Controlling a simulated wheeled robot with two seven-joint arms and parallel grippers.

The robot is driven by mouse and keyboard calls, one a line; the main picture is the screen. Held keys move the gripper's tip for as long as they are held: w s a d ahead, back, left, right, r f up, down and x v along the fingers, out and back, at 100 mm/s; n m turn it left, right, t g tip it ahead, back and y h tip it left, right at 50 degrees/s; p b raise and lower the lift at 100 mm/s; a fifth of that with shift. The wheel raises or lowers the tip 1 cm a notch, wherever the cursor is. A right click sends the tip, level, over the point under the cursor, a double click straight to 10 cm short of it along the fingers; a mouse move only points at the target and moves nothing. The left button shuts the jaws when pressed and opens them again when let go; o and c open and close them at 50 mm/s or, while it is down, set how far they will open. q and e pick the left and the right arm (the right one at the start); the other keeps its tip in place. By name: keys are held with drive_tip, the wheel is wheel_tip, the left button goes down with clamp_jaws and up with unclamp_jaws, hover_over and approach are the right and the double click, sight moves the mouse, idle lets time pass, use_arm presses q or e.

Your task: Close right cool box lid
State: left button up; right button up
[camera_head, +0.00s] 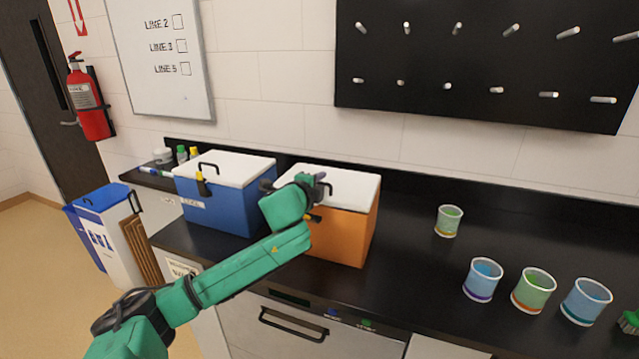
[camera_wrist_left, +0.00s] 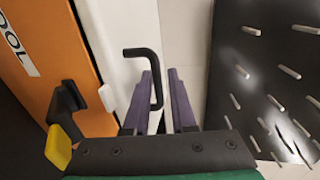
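The right cool box (camera_head: 345,232) is orange. Its white lid (camera_head: 352,187) lies about flat over the box in the head view; I cannot tell if it is fully seated. A black bent handle (camera_wrist_left: 142,52) stands on the lid. A black latch with a yellow tab (camera_wrist_left: 58,146) is on the orange front. My left gripper (camera_head: 322,183) is at the lid's handle, and my arm hides part of the box. In the left wrist view, its two purple fingers (camera_wrist_left: 160,72) are apart, with the handle's leg close to or between them. My right gripper is out of view.
A blue cool box (camera_head: 222,208) with a white lid stands left of the orange one. Several coloured cups (camera_head: 483,279) stand on the dark counter at right. A black peg board (camera_head: 480,65) hangs on the wall behind. The counter (camera_head: 415,255) between box and cups is clear.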

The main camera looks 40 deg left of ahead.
use_arm(q)
clamp_jaws()
idle(1.3)
